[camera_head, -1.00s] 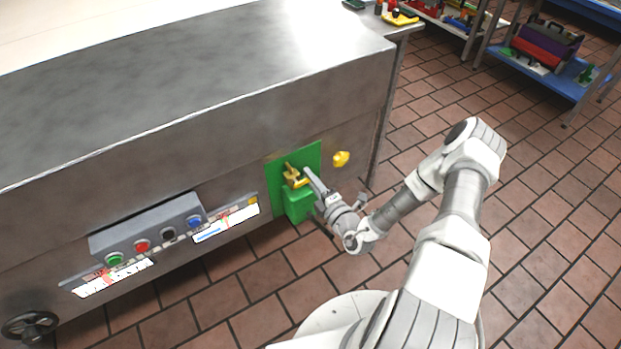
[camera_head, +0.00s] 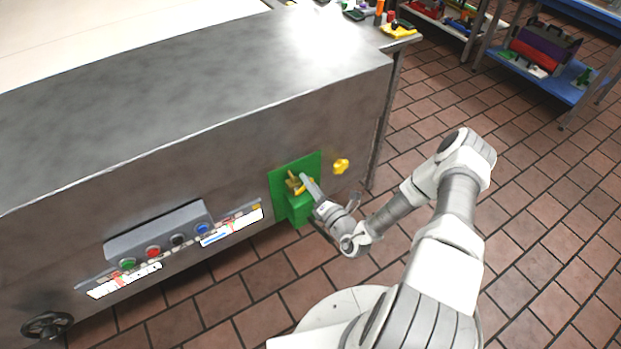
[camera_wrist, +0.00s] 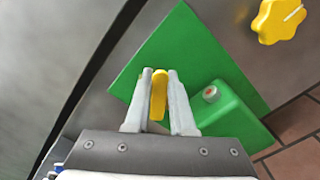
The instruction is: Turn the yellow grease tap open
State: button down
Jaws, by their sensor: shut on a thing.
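The yellow grease tap (camera_head: 305,188) sits on a green plate (camera_head: 281,183) on the front of the steel machine, above a green box (camera_head: 301,211). In the wrist view the yellow tap handle (camera_wrist: 158,95) stands between the two pale fingers of my gripper (camera_wrist: 160,82). The fingers are shut on it. In the head view my gripper (camera_head: 308,185) reaches the tap from the lower right and hides part of it. The brass body of the tap (camera_head: 292,180) shows just left of the fingers.
A yellow star-shaped knob (camera_head: 341,166) is on the machine front right of the plate; it also shows in the wrist view (camera_wrist: 278,20). A button panel (camera_head: 160,238) and a dark handwheel (camera_head: 47,324) are to the left. Tiled floor (camera_head: 420,130) is open at right.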

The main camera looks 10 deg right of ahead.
aim_at(299, 191)
jog(key=n+p, duration=0.1)
jog(key=a+r+n+p, duration=0.1)
jog(key=n, duration=0.1)
jog(key=shift+s+r+n, duration=0.1)
jog(key=shift+r+n, duration=0.05)
jog(key=shift+n, duration=0.15)
jog(key=n+p, duration=0.1)
jog(key=a+n+p, duration=0.1)
jog(key=shift+s+r+n, duration=0.15)
jog(key=shift+r+n, duration=0.05)
jog(key=shift+n, duration=0.2)
jog(key=shift+s+a+n+p, duration=0.1)
jog(key=shift+a+n+p, duration=0.2)
jog(key=shift+n, duration=0.4)
jog(key=shift+s+a+n+p, duration=0.15)
jog(key=shift+n+p, duration=0.3)
jog(key=shift+n, duration=0.25)
jog(key=shift+a+n+p, duration=0.2)
jog(key=shift+n+p, duration=0.15)
jog(key=shift+n, duration=0.35)
jog(key=c, duration=0.8)
grip_release()
jog(key=shift+o, duration=0.2)
jog(key=shift+s+d, duration=0.1)
